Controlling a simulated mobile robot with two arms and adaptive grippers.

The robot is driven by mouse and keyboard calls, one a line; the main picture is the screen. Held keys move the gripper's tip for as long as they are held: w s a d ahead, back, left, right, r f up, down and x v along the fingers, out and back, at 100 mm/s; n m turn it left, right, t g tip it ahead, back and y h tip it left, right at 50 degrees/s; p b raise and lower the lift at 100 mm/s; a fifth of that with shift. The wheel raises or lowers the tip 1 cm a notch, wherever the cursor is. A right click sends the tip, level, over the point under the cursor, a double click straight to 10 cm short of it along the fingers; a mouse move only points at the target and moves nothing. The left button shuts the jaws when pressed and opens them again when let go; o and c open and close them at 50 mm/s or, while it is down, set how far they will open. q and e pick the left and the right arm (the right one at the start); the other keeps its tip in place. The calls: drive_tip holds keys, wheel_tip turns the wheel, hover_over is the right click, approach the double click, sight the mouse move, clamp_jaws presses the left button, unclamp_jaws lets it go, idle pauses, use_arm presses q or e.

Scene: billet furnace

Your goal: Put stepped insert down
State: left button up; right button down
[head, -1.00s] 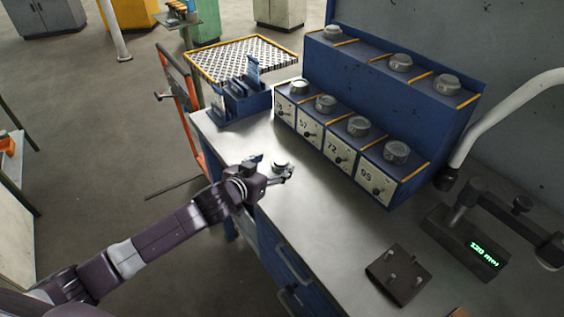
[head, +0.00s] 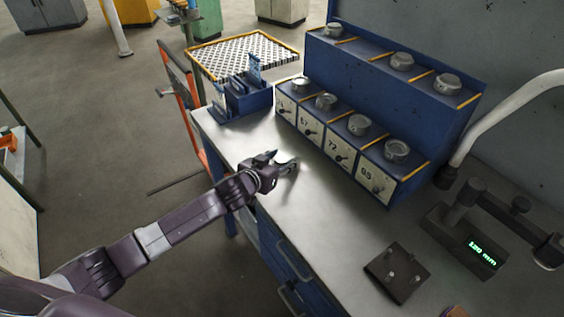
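My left gripper (head: 284,159) reaches in from the left, low over or at the steel bench top (head: 315,205), in front of the blue stepped rack. Its fingers stand somewhat apart. A small pale patch shows between them, but I cannot tell whether it is the stepped insert or bare bench. No stepped insert can be made out clearly at the gripper. Round grey metal pieces sit on the rack (head: 440,120), such as the one above label 65 (head: 397,150) and the one above label 72 (head: 360,125). My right gripper is not seen.
A blue holder (head: 248,99) with upright plates stands at the bench's far left end. A dark pegged plate (head: 397,272) and a gauge with a green display (head: 480,252) are at the right. The bench between gripper and pegged plate is clear.

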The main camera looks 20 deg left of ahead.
use_arm(q)
drive_tip(key=c, duration=1)
drive_tip(key=shift+r, duration=0.15)
clamp_jaws()
